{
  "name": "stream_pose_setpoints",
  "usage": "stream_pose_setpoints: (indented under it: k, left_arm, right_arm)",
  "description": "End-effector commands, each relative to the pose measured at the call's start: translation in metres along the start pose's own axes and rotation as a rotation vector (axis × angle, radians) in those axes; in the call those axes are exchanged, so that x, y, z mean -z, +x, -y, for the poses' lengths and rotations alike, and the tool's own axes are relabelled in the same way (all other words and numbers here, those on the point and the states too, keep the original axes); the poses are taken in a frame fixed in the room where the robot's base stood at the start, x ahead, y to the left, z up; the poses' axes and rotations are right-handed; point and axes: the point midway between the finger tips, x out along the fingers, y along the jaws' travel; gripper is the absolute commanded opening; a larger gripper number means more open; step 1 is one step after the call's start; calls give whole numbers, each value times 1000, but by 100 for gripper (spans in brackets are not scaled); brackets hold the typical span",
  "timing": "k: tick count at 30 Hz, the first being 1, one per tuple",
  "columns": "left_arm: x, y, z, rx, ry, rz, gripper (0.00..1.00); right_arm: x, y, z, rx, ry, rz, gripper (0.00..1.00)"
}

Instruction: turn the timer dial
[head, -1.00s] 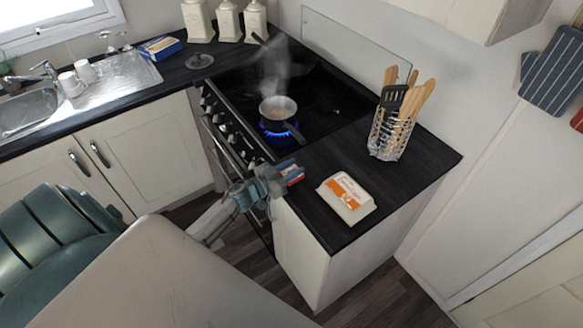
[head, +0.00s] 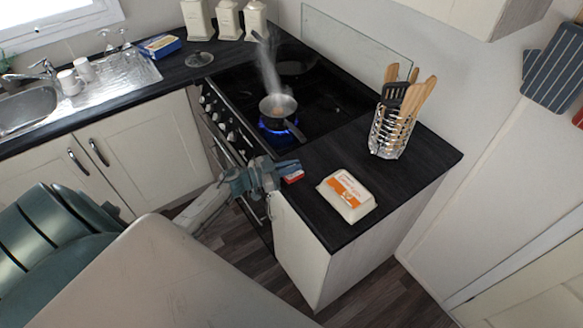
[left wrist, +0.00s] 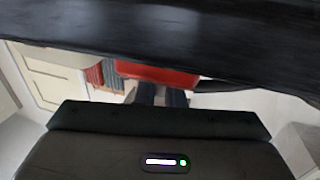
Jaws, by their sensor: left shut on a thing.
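A small red thing (head: 293,178) with a pale edge sits at the front left edge of the right-hand counter; it may be the timer. It also shows as a red strip in the left wrist view (left wrist: 158,73). No dial face can be made out. My left gripper (head: 287,167) is at this red thing, its fingers shut on it and covering part of it. In the left wrist view the dark fingers (left wrist: 162,95) reach up to its lower edge. My right gripper is not in view.
A white and orange carton (head: 347,195) lies on the counter, with a wire utensil holder (head: 390,130) behind it. A steaming pan (head: 278,107) stands over a blue flame on the hob. Cooker knobs (head: 230,135) line the front. The counter's right front part is clear.

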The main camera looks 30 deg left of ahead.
Motion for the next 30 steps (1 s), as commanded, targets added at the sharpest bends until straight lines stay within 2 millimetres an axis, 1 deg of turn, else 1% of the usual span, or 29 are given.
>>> stream_pose_setpoints:
  k: [1, 6, 12, 18, 29, 30]
  left_arm:
    - [-2, 0, 1, -31, 3, 0, 0]
    - [-3, 0, 1, -134, 2, 0, 0]
    - [-2, 0, 1, -213, 1, 0, 0]
    - [0, 0, 0, -247, 1, -1, 0]
    - [0, 0, 0, -250, 1, -1, 0]
    - [0, 0, 0, -250, 1, -1, 12]
  right_arm:
    - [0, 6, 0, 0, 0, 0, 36]
    - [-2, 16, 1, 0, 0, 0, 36]
    - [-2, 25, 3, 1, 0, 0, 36]
    - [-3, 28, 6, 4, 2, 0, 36]
    - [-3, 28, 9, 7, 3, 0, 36]
    - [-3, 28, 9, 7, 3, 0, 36]
